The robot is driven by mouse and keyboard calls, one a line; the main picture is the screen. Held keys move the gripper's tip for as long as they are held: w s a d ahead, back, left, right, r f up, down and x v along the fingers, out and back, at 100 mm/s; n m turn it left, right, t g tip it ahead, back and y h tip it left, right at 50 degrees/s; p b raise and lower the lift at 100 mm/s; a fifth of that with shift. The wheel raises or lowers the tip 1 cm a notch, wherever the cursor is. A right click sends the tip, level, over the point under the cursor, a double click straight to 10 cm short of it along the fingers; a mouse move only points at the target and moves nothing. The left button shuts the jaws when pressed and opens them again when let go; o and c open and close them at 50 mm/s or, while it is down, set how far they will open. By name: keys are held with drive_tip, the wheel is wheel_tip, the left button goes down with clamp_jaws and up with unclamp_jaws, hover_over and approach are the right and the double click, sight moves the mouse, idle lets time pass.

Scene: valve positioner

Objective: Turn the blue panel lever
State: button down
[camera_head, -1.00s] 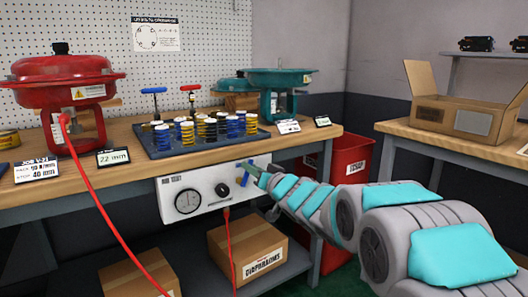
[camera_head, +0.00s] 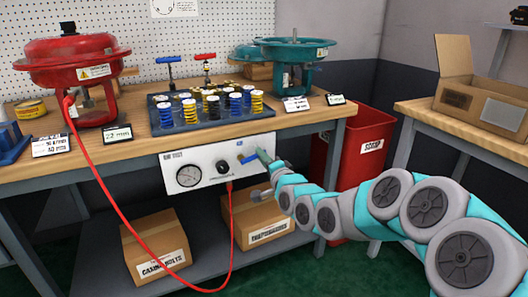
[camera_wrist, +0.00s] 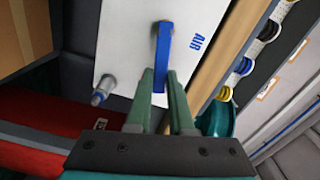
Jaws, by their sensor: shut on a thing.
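The blue lever (camera_head: 248,158) is on the right part of the white panel (camera_head: 205,172) under the bench's front edge. It looks close to level in the head view, with a slight slant. In the wrist view the blue lever (camera_wrist: 164,48) runs down from its pivot to between the green fingers, beside the word AIR. My gripper (camera_head: 263,157) comes from the right and is at the lever. In the wrist view my gripper (camera_wrist: 162,78) is shut on the lever's free end. The fingers partly hide the lever in the head view.
A black knob (camera_head: 222,167) and a gauge (camera_head: 189,175) sit left of the lever. The bench edge is just above, and a red scrap bin (camera_head: 366,150) stands to the right.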

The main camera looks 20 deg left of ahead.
drive_tip(key=shift+f+m+b, duration=0.6)
drive_tip(key=shift+f+m, duration=0.1)
drive_tip(key=shift+m, duration=0.7)
drive_tip(key=shift+w+d, duration=0.1)
drive_tip(key=c, duration=0.8)
unclamp_jaws()
drive_tip(key=b+v, duration=0.1)
drive_tip(key=v, duration=0.6)
drive_tip(key=shift+s+d, duration=0.25)
drive_tip(key=shift+s, duration=0.05)
